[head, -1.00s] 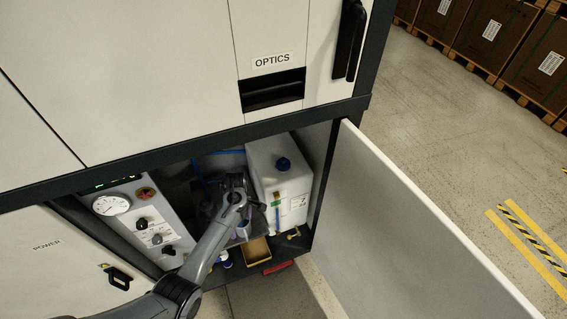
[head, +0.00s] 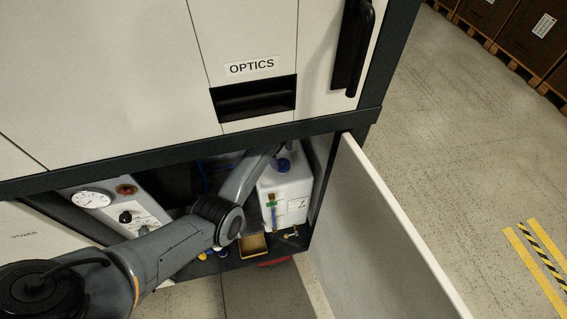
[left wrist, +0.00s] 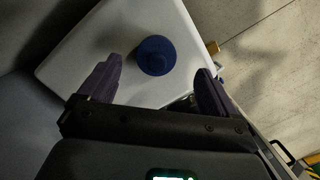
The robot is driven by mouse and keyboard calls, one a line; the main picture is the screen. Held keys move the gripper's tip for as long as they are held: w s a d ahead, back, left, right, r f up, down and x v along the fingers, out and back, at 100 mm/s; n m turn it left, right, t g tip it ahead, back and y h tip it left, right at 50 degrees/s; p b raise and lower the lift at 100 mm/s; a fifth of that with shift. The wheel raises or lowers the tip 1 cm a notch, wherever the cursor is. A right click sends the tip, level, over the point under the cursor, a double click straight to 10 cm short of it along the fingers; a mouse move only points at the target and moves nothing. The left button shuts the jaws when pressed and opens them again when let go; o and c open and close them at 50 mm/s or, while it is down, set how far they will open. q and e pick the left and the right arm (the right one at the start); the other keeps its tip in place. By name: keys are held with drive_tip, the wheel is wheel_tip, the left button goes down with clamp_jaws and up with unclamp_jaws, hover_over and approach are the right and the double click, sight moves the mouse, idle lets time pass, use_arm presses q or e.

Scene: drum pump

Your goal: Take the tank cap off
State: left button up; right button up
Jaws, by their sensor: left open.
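The blue tank cap (left wrist: 155,55) sits on top of the white tank (left wrist: 85,50) in the left wrist view. My left gripper (left wrist: 157,75) is open, with one dark finger on each side of the cap's line and the cap slightly beyond the fingertips. The fingers do not appear to touch the cap. In the head view, the cap (head: 284,164) shows on the tank (head: 288,196) inside the open lower cabinet. My right gripper is not in view.
The cabinet's open door (head: 385,230) stands to the right of the tank. A gauge panel (head: 125,212) is on the left of the compartment. A small tan tray (head: 253,246) lies below the tank's front. The upper cabinet edge (head: 200,160) overhangs the compartment.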

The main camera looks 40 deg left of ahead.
sight(283, 160)
use_arm(q)
drive_tip(key=shift+w+d+f+b, duration=0.1)
drive_tip(key=shift+d+f+b, duration=0.1)
drive_tip(key=shift+f, duration=0.95)
drive_tip(key=shift+w+d+f+b, duration=0.1)
drive_tip(key=shift+f+b, duration=0.05)
drive_tip(key=shift+f, duration=0.95)
drive_tip(key=shift+a, duration=0.1)
drive_tip(key=c, duration=1)
drive_tip(key=shift+c, duration=0.2)
drive_tip(key=shift+r, duration=0.2)
